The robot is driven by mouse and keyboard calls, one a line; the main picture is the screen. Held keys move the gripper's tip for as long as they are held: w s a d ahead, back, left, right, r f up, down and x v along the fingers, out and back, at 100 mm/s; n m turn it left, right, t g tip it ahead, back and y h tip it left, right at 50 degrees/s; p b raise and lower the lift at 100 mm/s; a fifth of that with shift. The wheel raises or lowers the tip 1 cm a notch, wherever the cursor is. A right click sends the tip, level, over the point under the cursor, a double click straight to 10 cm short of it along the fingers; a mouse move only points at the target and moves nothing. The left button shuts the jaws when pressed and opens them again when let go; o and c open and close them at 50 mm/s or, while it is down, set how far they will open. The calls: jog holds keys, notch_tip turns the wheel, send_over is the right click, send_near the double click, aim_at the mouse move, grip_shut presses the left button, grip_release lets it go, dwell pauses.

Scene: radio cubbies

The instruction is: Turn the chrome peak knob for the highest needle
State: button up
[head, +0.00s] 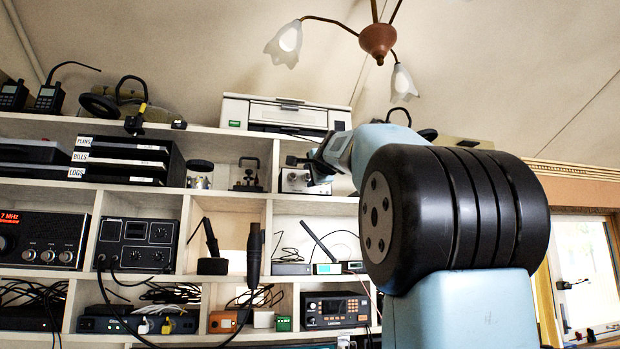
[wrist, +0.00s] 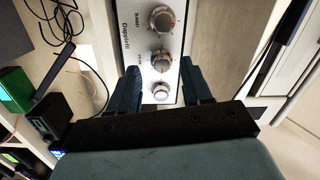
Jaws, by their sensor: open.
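A pale radio unit (head: 297,181) stands in an upper cubby in the head view, with my gripper (head: 318,166) in front of its right side. In the wrist view its light front panel (wrist: 122,12) carries a column of chrome knobs. The top knob (wrist: 163,19) is labelled BAND. The middle knob (wrist: 161,60) has a small label starting with P, too blurred to read fully. A lower, smaller knob (wrist: 160,91) shows between my fingers. My gripper (wrist: 160,72) is open, one finger on each side of the column; contact cannot be told. No meter needle is readable.
White shelf dividers (head: 272,215) frame the cubby. A Morse key (head: 248,174) sits in the cubby to the left, and a white printer (head: 285,114) stands on the shelf top above. Cables (wrist: 68,22) and a green box (wrist: 15,90) show at the wrist view's left.

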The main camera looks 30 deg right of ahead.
jog(key=v, duration=1.2)
jog(key=shift+w, duration=0.1)
